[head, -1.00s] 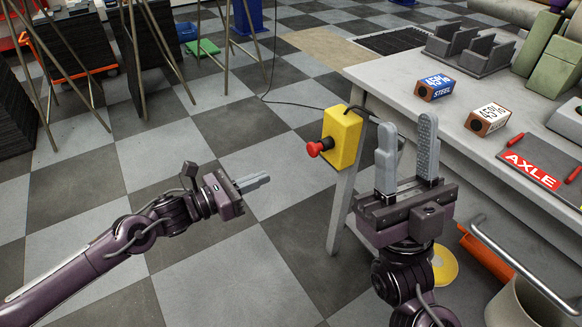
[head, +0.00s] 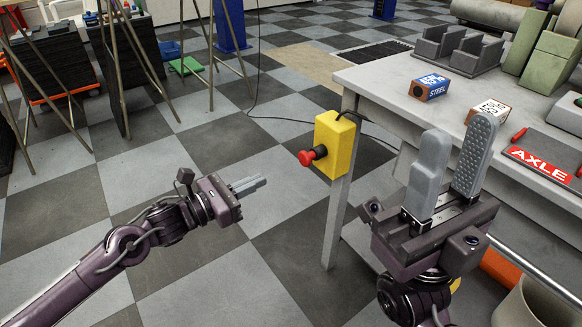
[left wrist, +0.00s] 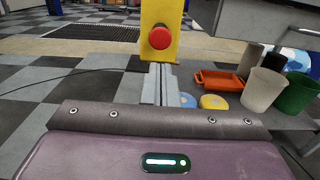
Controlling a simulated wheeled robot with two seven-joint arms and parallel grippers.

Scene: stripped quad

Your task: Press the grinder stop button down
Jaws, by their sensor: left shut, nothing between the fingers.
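The grinder stop button (head: 312,156) is a red mushroom head on a black collar. It sticks out from a yellow box (head: 336,145) on the leg side of the grey bench. In the left wrist view the red button (left wrist: 160,37) faces me on the yellow box (left wrist: 162,14), just above my fingertips. My left gripper (head: 262,181) is shut and empty, below and left of the button, with a gap between them. In the left wrist view its fingers (left wrist: 158,70) point towards the box. My right gripper (head: 455,150) is open and empty, fingers up, in front of the bench.
The bench (head: 375,78) carries two labelled blocks (head: 430,88) and a red AXLE sign (head: 545,163). A cable runs from the box over the floor. An orange tray (left wrist: 218,80) and several bins stand at the right. Floor left of the box is clear.

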